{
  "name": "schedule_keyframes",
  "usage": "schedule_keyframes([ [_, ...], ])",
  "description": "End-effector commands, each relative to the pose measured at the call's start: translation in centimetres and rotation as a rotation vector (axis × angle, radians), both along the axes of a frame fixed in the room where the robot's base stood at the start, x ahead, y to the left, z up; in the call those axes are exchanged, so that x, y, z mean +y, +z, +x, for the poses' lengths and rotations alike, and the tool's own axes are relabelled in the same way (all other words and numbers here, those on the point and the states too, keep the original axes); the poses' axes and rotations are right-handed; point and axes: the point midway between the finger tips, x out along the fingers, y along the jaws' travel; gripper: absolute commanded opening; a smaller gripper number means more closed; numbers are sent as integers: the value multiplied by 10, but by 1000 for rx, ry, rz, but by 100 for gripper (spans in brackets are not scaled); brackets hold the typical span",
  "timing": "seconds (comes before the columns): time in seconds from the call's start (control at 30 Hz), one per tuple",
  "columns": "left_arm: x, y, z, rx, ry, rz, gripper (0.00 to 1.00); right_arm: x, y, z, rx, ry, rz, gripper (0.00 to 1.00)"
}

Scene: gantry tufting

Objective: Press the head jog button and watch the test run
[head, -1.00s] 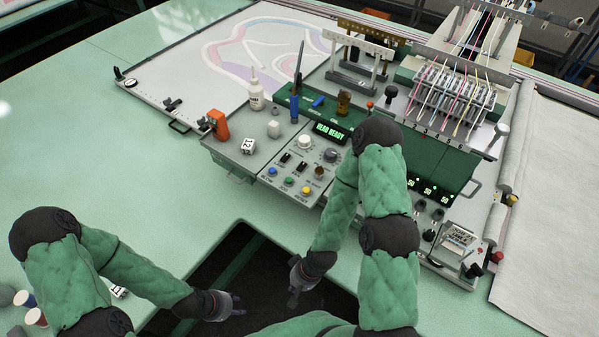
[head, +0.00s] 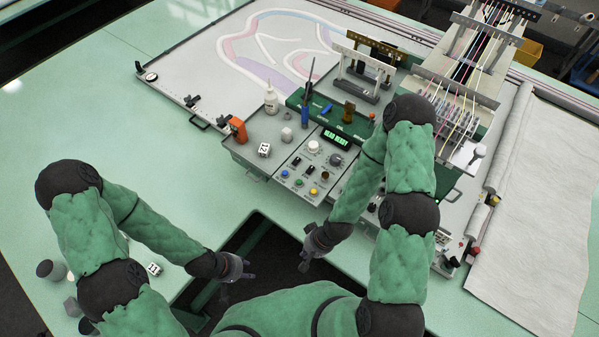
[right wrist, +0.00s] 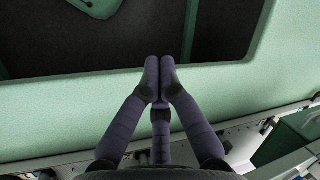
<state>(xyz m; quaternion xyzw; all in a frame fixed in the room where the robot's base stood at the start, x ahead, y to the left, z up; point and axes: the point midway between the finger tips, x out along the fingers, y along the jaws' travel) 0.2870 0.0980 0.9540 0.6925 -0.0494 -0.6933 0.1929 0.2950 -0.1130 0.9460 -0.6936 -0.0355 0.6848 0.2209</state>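The grey control panel (head: 262,133) stands on the table. Its front-left area carries a blue button (head: 284,173), a green button (head: 299,183) and a yellow button (head: 312,191); their labels are too small to read now. A lit green display (head: 335,138) sits above the knobs. My right gripper (head: 308,262) is below the panel, over the dark gap at the table's front edge, apart from the buttons. In the right wrist view its fingertips (right wrist: 160,61) meet with nothing between them. My left gripper (head: 238,277) hangs left of it, empty; its finger opening is unclear.
The tufting needle head with coloured yarns (head: 456,105) stands at the back right. A white bottle (head: 271,100), an orange tool (head: 237,128) and a white numbered cube (head: 264,149) stand on the panel's left.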

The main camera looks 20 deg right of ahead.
Motion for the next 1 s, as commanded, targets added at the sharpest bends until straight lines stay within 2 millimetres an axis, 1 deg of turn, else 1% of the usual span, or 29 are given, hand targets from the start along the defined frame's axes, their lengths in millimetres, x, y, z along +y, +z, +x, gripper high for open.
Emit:
schedule_keyframes([
  [0.03, 0, 18, 0, 0, 0, 0, 40, -2, 19, 5, -12, -4, 2, 0],
  [0.17, 0, 42, 0, 0, 0, 0, 40, -5, 48, 24, -59, -12, 14, 0],
  [0.27, 0, 61, 0, 0, 0, 0, 40, -10, 75, 50, -126, -14, 28, 0],
  [0.3, 0, 66, 0, 0, 0, 0, 40, -12, 86, 64, -162, -13, 36, 0],
  [0.33, 0, 69, 0, 0, 0, 0, 40, -13, 93, 73, -188, -11, 43, 0],
  [0.5, 0, 76, 0, 0, 0, 0, 40, -23, 132, 129, -341, 12, 77, 0],
  [0.6, 0, 77, 0, 0, 0, 0, 40, -28, 156, 158, -425, 34, 94, 0],
  [0.7, 0, 76, 0, 0, 0, 0, 40, -33, 177, 181, -496, 60, 108, 0],
  [0.8, 0, 76, 0, 0, 0, 0, 40, -37, 195, 198, -548, 86, 117, 0],
  [0.9, 0, 76, 0, 0, 0, 0, 40, -40, 208, 208, -583, 105, 122, 0],
  [1.0, 0, 76, 0, 0, 0, 0, 40, -42, 215, 214, -601, 118, 124, 0],
])
